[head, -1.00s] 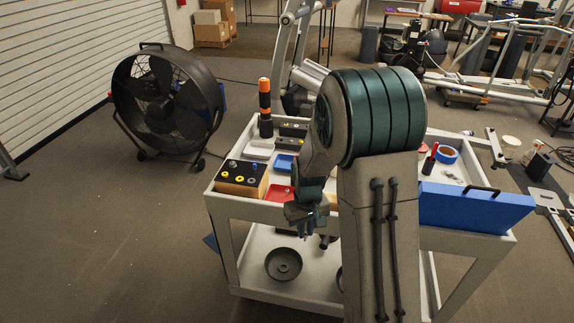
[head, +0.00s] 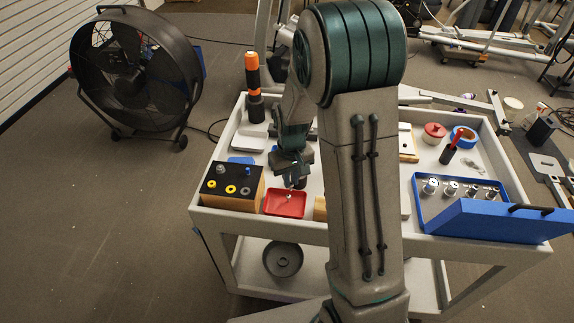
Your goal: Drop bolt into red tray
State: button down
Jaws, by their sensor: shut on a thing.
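The red tray (head: 275,210) lies on the top of the cart near its front edge, right of a wooden block with a black top. My gripper (head: 292,184) points down just above the back part of the red tray. A small pale metal piece (head: 290,197), which seems to be the bolt, shows at the gripper's tip, over the tray. The gripper is shut on it, though the fingers are small and dark here. I cannot tell whether the bolt touches the tray floor.
The black-topped block (head: 233,186) holds several small fittings. A blue tray (head: 241,160) and an orange-black tool (head: 253,88) stand behind. An open blue case (head: 490,218) with sockets is at the right. My arm hides the cart's middle.

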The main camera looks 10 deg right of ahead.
jog(key=shift+s+f+b, duration=0.1)
jog(key=shift+f+b, duration=1.9)
jog(key=shift+f, duration=1)
jog(key=c, duration=1.3)
grip_release()
jog(key=shift+c, duration=0.2)
jog(key=shift+r, duration=0.1)
notch_tip(320, 180, up, 14)
